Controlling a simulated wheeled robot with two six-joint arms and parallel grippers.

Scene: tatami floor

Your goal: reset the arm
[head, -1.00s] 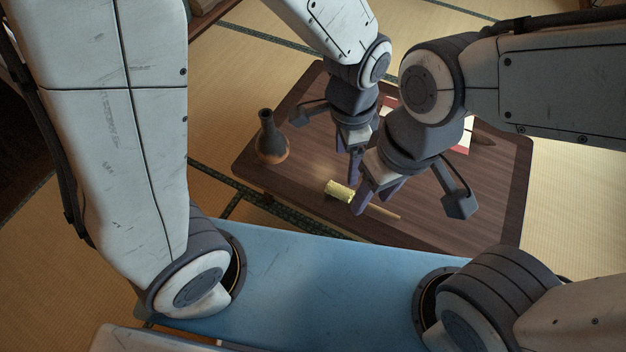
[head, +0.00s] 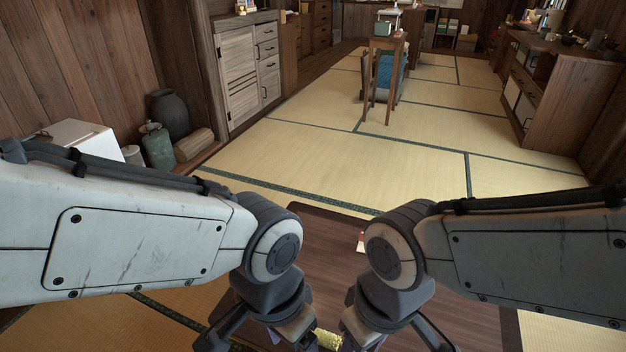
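My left gripper (head: 297,338) and my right gripper (head: 357,338) hang side by side over the low dark wooden table (head: 325,232), at the bottom edge of the head view. Their fingertips are cut off or hidden, so I cannot tell whether they are open or shut. A yellow object (head: 327,341) shows in part between them, cut by the bottom edge. A small strip of a red and white item (head: 361,243) shows on the table, mostly hidden by my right arm.
Beyond the table lies open tatami floor (head: 330,160). A tall wooden stand (head: 385,80) is in the middle distance. A wooden cabinet (head: 240,75), a dark jar (head: 170,115) and a green canister (head: 157,147) are at the left. A shelf unit (head: 560,95) stands at the right.

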